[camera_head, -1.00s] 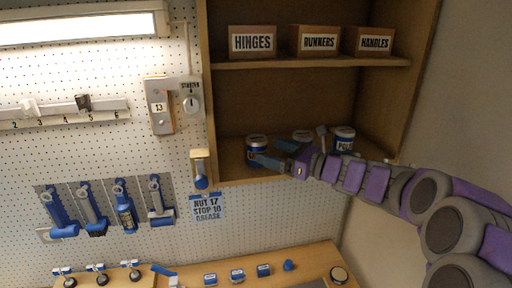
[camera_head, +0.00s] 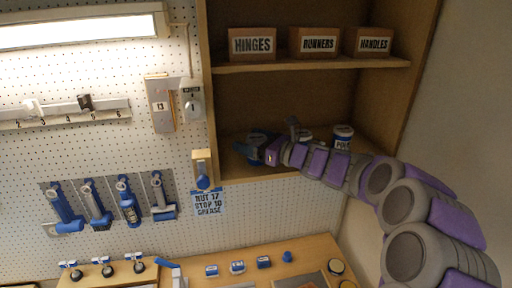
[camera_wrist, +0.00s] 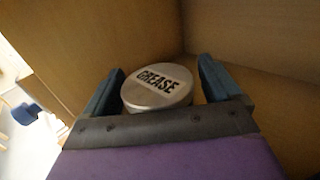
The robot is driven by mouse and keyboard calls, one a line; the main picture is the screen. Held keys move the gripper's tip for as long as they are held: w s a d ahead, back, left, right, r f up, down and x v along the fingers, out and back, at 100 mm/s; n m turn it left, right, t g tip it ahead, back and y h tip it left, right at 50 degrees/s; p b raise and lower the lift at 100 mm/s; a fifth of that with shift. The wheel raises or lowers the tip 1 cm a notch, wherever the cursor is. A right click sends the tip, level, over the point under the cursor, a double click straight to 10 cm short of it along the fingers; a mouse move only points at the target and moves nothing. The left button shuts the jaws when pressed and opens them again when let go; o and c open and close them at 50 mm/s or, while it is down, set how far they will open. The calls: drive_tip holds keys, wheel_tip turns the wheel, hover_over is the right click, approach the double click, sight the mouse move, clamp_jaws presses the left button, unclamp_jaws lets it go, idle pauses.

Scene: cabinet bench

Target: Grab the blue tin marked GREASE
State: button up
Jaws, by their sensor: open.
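The GREASE tin (camera_wrist: 158,88) shows in the wrist view as a round metal lid with a dark-lettered GREASE label; its blue side is hidden there. It stands between the two blue fingers of my gripper (camera_wrist: 160,85), which are open, one on each side, with a gap visible on the right. In the head view the tin (camera_head: 256,135) is at the left of the cabinet's lower shelf, mostly covered by my gripper (camera_head: 256,152). I cannot tell whether a finger touches it.
On the same shelf stand a blue-and-white tin (camera_head: 342,137) at the right and another tin (camera_head: 304,135) partly behind my arm. Boxes marked HINGES (camera_head: 252,43), RUNNERS (camera_head: 315,42) and HANDLES (camera_head: 369,42) sit above. The cabinet's left wall (camera_head: 207,100) is close to my gripper.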

drive_tip(key=c, duration=1.2)
drive_tip(key=shift+c, duration=0.2)
